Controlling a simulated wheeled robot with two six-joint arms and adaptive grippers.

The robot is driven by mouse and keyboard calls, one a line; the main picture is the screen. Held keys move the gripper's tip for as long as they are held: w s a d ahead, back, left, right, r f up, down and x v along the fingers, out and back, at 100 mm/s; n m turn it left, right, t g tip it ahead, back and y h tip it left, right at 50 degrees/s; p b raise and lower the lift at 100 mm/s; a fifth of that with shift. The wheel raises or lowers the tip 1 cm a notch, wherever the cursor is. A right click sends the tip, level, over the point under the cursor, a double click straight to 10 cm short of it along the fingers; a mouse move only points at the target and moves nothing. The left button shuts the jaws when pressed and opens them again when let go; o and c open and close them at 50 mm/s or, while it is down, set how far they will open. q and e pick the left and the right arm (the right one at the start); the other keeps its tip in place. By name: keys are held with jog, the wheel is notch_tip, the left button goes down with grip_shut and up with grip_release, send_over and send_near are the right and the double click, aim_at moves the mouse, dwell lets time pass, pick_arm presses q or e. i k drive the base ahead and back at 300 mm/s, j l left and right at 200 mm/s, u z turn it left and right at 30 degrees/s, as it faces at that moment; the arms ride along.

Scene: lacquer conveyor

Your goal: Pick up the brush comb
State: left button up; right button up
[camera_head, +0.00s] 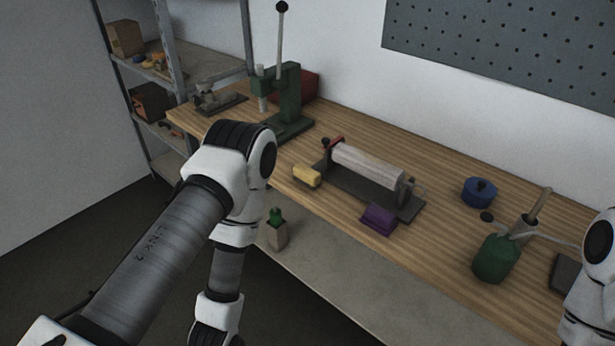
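I cannot tell for sure which thing is the brush comb. A small purple block-shaped thing (379,218) lies near the front edge of the wooden bench, in front of a roller device. A small yellow block-shaped thing (306,175) lies at the left end of that device. My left arm comes in from the left and bends down in front of the bench; its gripper is outside the picture. Part of my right arm shows at the right edge, and its gripper is not in view.
The wooden bench (452,176) holds a grey roller (368,168), a green lever press (290,100), a blue pot (479,192) and a green canister (496,258). A small green-topped item (277,229) stands below the front edge. Metal shelves (163,45) stand at the left.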

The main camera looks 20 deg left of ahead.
aim_at(309, 176)
jog(key=z, duration=0.7)
jog(key=k+j+z, duration=0.1)
jog(key=j+z, duration=0.25)
jog(key=k+j+z, duration=0.1)
jog(key=j+z, duration=0.25)
jog(key=j, duration=0.15)
jog(key=k+j+z, duration=0.2)
jog(key=j+z, duration=0.15)
jog(key=k+j+z, duration=0.2)
jog(key=j+z, duration=0.15)
